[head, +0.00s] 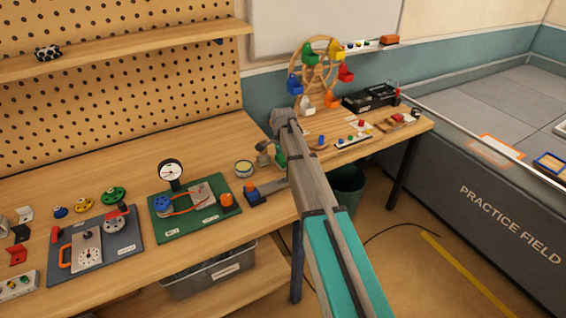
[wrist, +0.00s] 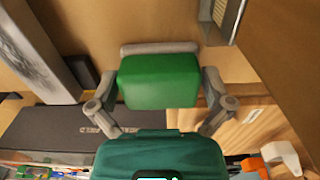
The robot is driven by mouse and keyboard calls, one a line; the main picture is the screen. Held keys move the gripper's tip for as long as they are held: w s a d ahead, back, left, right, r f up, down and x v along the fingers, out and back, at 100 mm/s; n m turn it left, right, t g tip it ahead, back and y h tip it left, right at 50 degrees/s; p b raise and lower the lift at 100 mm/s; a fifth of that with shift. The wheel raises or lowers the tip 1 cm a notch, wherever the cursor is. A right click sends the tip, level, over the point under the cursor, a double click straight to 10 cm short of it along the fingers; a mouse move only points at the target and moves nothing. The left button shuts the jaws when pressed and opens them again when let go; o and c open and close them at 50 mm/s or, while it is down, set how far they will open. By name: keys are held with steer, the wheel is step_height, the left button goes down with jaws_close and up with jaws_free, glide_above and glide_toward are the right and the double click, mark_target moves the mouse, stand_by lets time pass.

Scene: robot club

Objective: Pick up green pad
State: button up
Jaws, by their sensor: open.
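The green pad (wrist: 160,80) is a bright green block with rounded edges in the middle of the wrist view. It lies between the two grey fingers of my gripper (wrist: 160,90), one on each side. The fingers are apart, and I cannot tell whether they touch the pad. A grey bar shows along the pad's far edge. In the head view, a small green patch (head: 281,156) shows beside my arm's end; I cannot tell if it is the pad. My arm hides much of that spot.
A grey bin (head: 210,272) stands below. The walled practice field (head: 480,200) is at right.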

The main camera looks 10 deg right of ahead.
steer(key=shift+c, duration=0.3)
steer(key=c, duration=0.8)
steer(key=shift+r, duration=0.15)
step_height(320, 180, up, 2)
steer(key=p, duration=0.2)
steer(key=shift+r+p, duration=0.1)
steer(key=shift+p, duration=0.2)
steer(key=s+d+r+p, duration=0.1)
steer(key=s+r+p, duration=0.9)
steer(key=s, duration=0.4)
steer(key=shift+d+r, duration=0.25)
